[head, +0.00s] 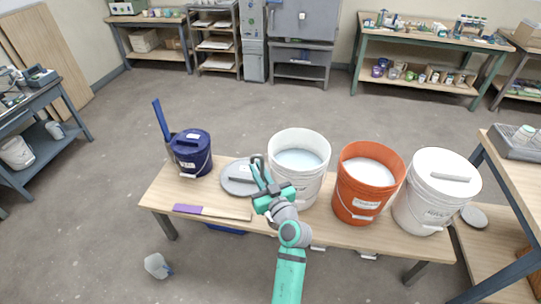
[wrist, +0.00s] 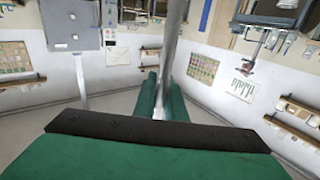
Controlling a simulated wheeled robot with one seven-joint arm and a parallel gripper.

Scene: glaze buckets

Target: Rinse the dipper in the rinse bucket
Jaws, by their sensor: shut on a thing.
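My gripper (head: 264,186) is over the near side of the table, left of the open white bucket (head: 318,188). In the wrist view, its green fingers (wrist: 162,97) are shut on a grey metal rod, seemingly the handle of the dipper (wrist: 171,55). I cannot make out the dipper's cup. The open white bucket holds pale bluish liquid. An orange bucket (head: 359,198) to its right holds whitish liquid. The bucket labels are too small to read, so I cannot confirm which is the rinse bucket.
A lidded white bucket (head: 425,207) stands at the table's right end, a lidded dark blue bucket (head: 193,165) at the left. A grey round lid (head: 232,184) lies behind my gripper. A purple-handled tool (head: 187,209) lies at the front edge. A jug (head: 156,265) is on the floor.

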